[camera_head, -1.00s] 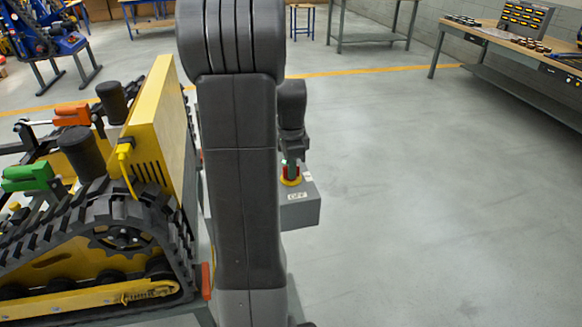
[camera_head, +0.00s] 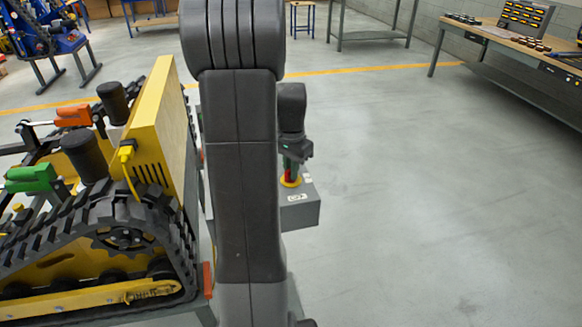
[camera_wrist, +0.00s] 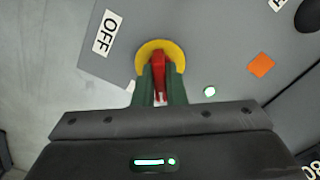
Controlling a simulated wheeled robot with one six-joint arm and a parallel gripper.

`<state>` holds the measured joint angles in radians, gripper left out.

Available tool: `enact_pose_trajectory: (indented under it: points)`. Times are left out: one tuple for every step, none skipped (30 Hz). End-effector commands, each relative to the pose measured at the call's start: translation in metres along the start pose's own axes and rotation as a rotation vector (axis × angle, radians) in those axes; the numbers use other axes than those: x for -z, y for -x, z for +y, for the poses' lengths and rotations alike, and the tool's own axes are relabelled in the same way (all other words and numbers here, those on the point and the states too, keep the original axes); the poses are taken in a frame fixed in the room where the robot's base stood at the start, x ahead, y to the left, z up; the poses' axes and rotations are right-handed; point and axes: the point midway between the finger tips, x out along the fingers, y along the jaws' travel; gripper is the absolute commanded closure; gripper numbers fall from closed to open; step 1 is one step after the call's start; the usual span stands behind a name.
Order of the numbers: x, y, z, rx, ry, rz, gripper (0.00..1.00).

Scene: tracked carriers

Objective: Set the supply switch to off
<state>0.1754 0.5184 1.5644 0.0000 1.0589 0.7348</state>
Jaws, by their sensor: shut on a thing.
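The supply switch is a red handle (camera_wrist: 159,72) on a yellow round plate (camera_wrist: 174,49), set on top of a grey box (camera_head: 303,214). In the wrist view my gripper (camera_wrist: 160,88) is shut on the red handle, with its green fingers on either side. A white OFF label (camera_wrist: 109,33) lies on the box to the left of the plate. My arm hides part of the box.
A tracked carrier (camera_head: 95,240) with a yellow panel (camera_head: 152,110) stands to the left, close to my arm. An orange square (camera_wrist: 261,65) and a small white light (camera_wrist: 210,91) sit on the box. A workbench (camera_head: 500,38) stands at back right. The floor to the right is clear.

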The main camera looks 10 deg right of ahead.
Motion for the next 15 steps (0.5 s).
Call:
enact_pose_trajectory:
  points:
    - [0.0001, 0.0016, -0.0002, 0.0, 0.044, 0.0, 1.0]
    - [0.0002, 0.0016, -0.0002, 0.0, 0.073, 0.0, 1.0]
    - [0.0002, 0.0015, -0.0002, 0.0, 0.111, 0.0, 1.0]
    - [0.0002, 0.0015, -0.0002, 0.0, 0.139, 0.0, 1.0]
    - [0.0002, 0.0015, -0.0002, 0.0, 0.168, 0.0, 1.0]
    - [0.0002, 0.0015, -0.0002, 0.0, 0.205, 0.0, 1.0]
    - [0.0002, 0.0015, -0.0002, 0.0, 0.234, 0.0, 1.0]
    - [0.0002, 0.0014, -0.0002, 0.0, 0.263, 0.0, 1.0]
    - [0.0002, 0.0014, -0.0002, 0.0, 0.3, 0.0, 1.0]
    - [0.0003, 0.0014, -0.0003, 0.0, 0.329, 0.0, 1.0]
    - [0.0003, 0.0014, -0.0003, 0.0, 0.358, 0.0, 1.0]
    - [0.0003, 0.0013, -0.0003, 0.0, 0.395, 0.001, 1.0]
    - [0.0003, 0.0013, -0.0003, 0.0, 0.424, 0.001, 1.0]
    - [0.0004, 0.0013, -0.0004, 0.0, 0.452, 0.001, 1.0]
    - [0.0004, 0.0013, -0.0004, 0.001, 0.489, 0.001, 1.0]
